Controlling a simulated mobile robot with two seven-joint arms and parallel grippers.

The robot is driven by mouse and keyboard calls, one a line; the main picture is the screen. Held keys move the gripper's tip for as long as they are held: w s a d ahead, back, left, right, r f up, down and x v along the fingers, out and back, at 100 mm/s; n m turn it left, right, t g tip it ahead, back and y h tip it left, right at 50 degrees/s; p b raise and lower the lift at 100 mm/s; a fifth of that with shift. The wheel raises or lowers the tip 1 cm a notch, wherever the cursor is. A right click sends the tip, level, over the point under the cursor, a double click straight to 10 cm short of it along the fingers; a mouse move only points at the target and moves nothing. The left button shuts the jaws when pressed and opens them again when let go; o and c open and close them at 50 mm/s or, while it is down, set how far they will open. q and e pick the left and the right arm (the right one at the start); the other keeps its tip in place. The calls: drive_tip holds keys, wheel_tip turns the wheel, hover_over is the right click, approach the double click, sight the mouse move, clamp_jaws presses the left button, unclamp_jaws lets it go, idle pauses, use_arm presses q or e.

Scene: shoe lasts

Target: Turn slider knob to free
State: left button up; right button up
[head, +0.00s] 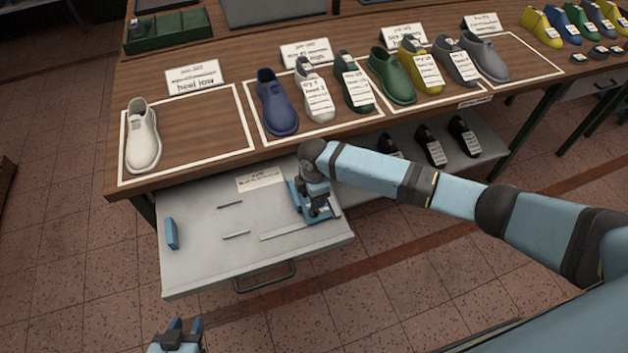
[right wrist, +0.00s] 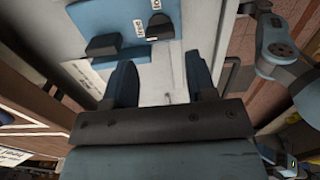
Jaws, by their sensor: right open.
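A blue device (head: 325,214) stands on the right part of the pulled-out grey drawer. In the right wrist view its blue plate (right wrist: 120,14) carries a dark knob (right wrist: 160,27) and a dark block (right wrist: 103,46). A white label reading "free" is left of the knob; another, partly cut off, is above it. I cannot tell which label the knob points to. My right gripper (right wrist: 162,84) is open and empty, its blue fingertips below the knob and apart from it. My left gripper (head: 184,325) is open and empty at the bottom of the head view, in front of the drawer.
The drawer (head: 190,270) also holds a blue block (head: 172,233) and thin strips. Above it, a wooden table (head: 190,158) bears several shoe lasts in white-outlined areas with label cards. More dark lasts (head: 430,146) lie on the shelf below. Tiled floor is clear in front.

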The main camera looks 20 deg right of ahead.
wheel_tip(320, 180, up, 7)
idle(0.3)
drive_tip(key=shift+r, duration=0.1)
